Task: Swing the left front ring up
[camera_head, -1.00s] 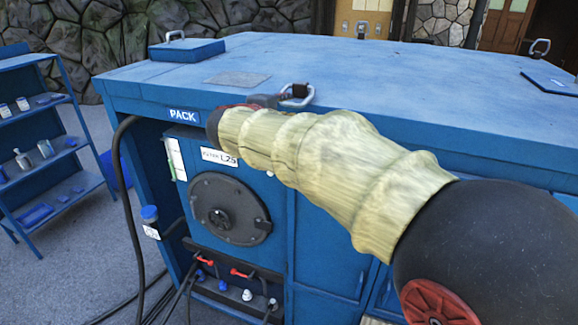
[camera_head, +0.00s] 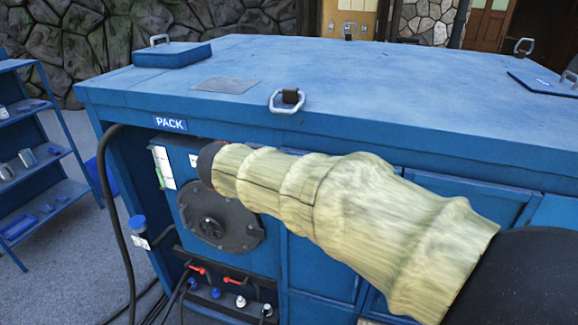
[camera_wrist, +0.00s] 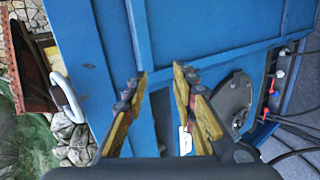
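The left front ring (camera_head: 287,109) is a pale metal loop on a dark bracket at the front top edge of the blue cabinet (camera_head: 330,125). In the head view it lies tipped outward over the edge. In the wrist view a pale ring (camera_wrist: 66,97) shows at the cabinet edge, left of the fingers and apart from them. My gripper (camera_wrist: 157,82) is open and empty, its yellow fingers spread before the cabinet's front face, below the ring's edge. In the head view my sleeved arm hides the fingers.
A round dark cover (camera_head: 220,220) and red levers (camera_head: 198,269) are on the front face. A lidded box (camera_head: 172,54) sits on the top's back left. A black cable (camera_head: 108,200) hangs at the left, near a blue shelf (camera_head: 40,150). Most of the top is clear.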

